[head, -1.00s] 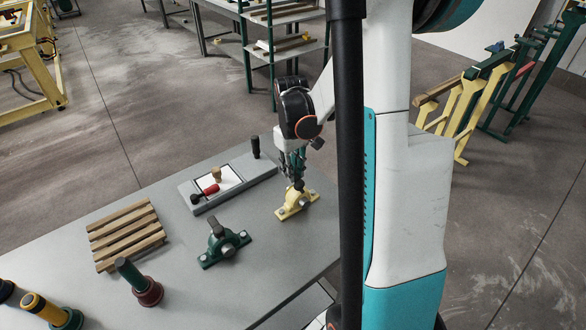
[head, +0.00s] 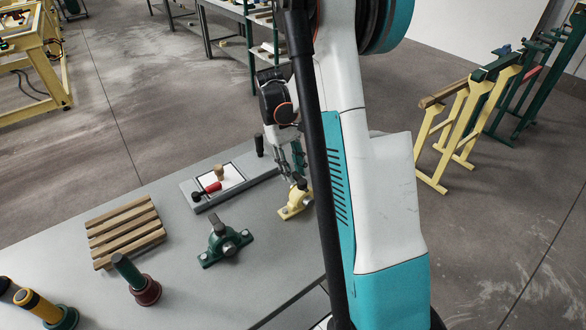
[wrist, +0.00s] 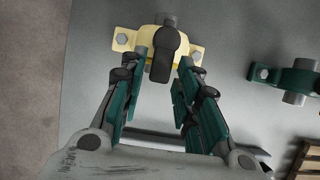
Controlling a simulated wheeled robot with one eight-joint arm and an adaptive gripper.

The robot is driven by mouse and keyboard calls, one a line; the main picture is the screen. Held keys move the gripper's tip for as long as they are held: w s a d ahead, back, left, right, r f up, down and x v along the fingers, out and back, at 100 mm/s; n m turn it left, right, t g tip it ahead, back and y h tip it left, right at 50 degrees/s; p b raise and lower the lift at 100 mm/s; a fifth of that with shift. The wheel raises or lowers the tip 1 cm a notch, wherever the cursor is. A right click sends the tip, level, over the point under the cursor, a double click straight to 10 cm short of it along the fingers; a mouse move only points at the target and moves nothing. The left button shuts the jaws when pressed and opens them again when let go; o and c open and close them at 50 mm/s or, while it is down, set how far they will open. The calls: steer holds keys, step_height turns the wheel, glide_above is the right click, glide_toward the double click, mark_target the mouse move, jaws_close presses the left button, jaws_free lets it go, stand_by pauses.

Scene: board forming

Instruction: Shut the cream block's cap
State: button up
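The cream block (head: 293,207) sits at the table's far right edge, partly hidden by my arm. Its two bolted ears show in the wrist view (wrist: 122,39). Its dark cap (head: 301,183) stands up above the block in the head view. In the wrist view the dark cap (wrist: 162,58) points from the block towards my gripper. My gripper (head: 292,172) is just behind and left of the cap in the head view. In the wrist view my gripper (wrist: 164,72) is open, with its green fingers on either side of the cap's near end. I see no clear contact.
A green block (head: 225,246) with a raised dark cap stands nearby, left of the cream one. A grey tray (head: 262,178) with a white sheet and a red-handled tool lies behind. A wooden pallet (head: 125,230) and several stamp-like tools stand left. Bare table lies between.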

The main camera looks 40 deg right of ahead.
stand_by(0.3)
steer(key=v, duration=1.2)
